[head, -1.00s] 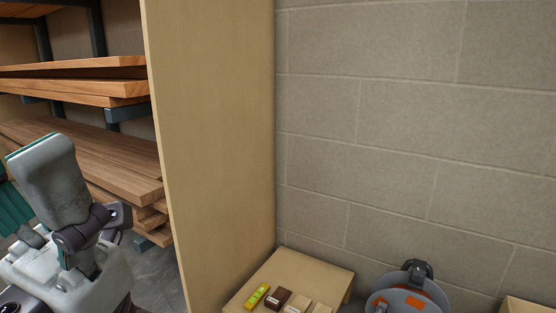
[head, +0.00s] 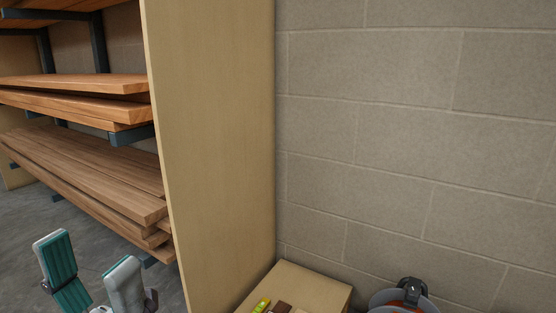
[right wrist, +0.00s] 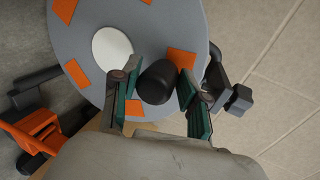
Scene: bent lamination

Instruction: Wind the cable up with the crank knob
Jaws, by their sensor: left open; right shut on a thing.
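The cable reel shows as a grey disc (right wrist: 165,25) with orange patches and a white round spot in the right wrist view. Only its top edge and black top part (head: 412,285) show at the bottom of the head view. The black crank knob (right wrist: 157,82) stands out from the disc. My right gripper (right wrist: 157,95) is shut on the knob, one finger on each side. My left gripper (head: 87,256) is open and empty at the bottom left of the head view, well away from the reel. I cannot make out the cable's free length.
A low wooden box (head: 315,284) with a yellow item (head: 262,305) and small blocks stands left of the reel. A tall tan panel (head: 215,150) separates it from racks of planks (head: 90,175). A block wall (head: 420,150) rises behind.

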